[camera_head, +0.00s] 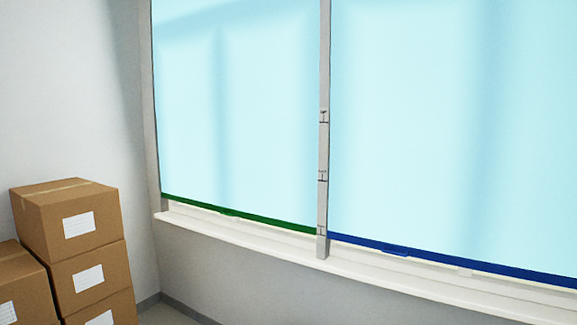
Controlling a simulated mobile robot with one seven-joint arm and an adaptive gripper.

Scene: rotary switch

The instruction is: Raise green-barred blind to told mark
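The green-barred blind (240,110) is light blue and hangs over the left window. Its green bottom bar (270,223) is low, just above the white sill, with a small green tab (229,212) near its middle. The grey post (323,150) to its right carries several dark marks: an upper mark (323,117), a middle mark (322,176) and a low mark (321,230). The green bar's right end is about level with the low mark. Any writing on the marks is too small to read. My gripper is not in view.
A second light blue blind (430,120) with a blue bar (480,267) and blue tab (395,250) hangs right of the post. The white sill (250,240) runs below both. Stacked cardboard boxes (75,235) stand at the lower left, near the wall.

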